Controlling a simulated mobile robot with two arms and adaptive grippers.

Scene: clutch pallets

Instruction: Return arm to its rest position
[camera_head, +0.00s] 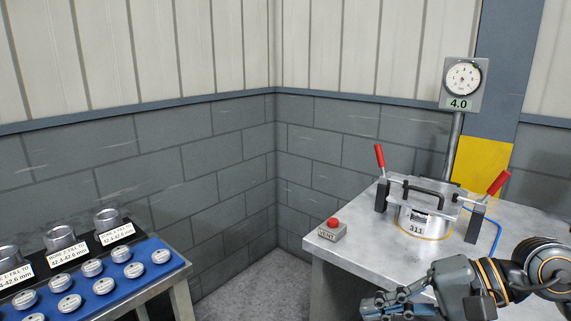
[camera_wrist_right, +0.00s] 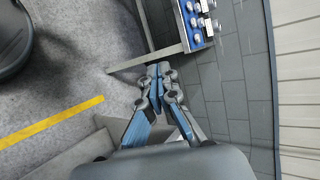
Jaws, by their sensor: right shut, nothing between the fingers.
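My right arm comes in from the lower right in the head view. Its gripper (camera_head: 385,304) is in front of the metal table's near edge, and its fingers point left. In the right wrist view my right gripper (camera_wrist_right: 159,72) is shut, with its fingertips together and nothing between them. Floor and the lower part of a wall lie beyond the fingertips. My left gripper is not in view.
A metal table (camera_head: 335,262) at right bears a clamped cylinder marked 311 (camera_head: 417,222), a red-button VENT box (camera_head: 332,230) and red-handled clamps. A gauge reading 4.0 (camera_head: 463,82) stands behind. At left, a blue tray (camera_head: 168,268) holds several metal discs. Floor shows between the tables.

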